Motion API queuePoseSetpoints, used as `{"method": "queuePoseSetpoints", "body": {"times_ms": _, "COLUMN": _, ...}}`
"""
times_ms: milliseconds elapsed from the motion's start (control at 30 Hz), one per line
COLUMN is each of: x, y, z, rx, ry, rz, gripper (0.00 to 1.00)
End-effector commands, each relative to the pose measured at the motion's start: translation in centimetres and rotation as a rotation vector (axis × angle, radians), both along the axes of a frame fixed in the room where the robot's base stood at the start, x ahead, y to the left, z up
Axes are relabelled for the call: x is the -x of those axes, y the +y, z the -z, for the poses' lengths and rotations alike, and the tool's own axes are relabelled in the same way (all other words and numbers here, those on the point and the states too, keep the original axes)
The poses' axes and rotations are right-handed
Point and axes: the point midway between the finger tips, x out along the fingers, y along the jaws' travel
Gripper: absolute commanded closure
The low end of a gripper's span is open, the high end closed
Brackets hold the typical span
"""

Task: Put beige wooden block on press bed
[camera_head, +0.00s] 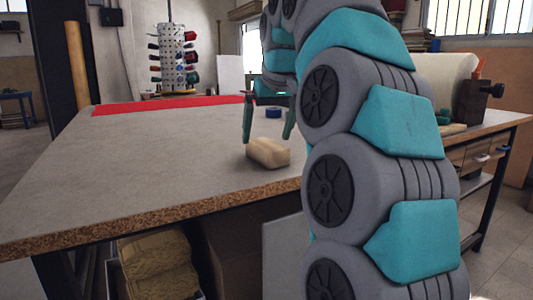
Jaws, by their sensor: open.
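The beige wooden block (268,153) lies on the grey tabletop (150,160), near its front edge and left of my arm. My gripper (268,138) points down just above and behind the block. Its two teal fingers are apart, with nothing seen between them. I cannot tell how far the fingertips are from the block. I cannot make out a press bed for certain; my arm hides much of the table's right side.
Red cloth (165,104) runs along the far edge. A dark wooden block-like tool (473,101) stands at the right, beside a cream roll (440,80). The table's left part is clear.

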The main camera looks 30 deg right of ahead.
Motion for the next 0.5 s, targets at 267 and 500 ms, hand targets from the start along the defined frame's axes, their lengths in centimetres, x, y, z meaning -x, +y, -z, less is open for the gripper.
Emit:
{"method": "queuePoseSetpoints", "body": {"times_ms": 267, "x": -0.6, "y": -0.2, "z": 2.6, "rx": 0.0, "ry": 0.0, "rz": 0.0, "gripper": 0.0}}
{"method": "queuePoseSetpoints", "body": {"times_ms": 500, "x": -1.4, "y": -0.3, "z": 3.8, "rx": -0.001, "ry": -0.002, "rz": 0.0, "gripper": 0.0}}
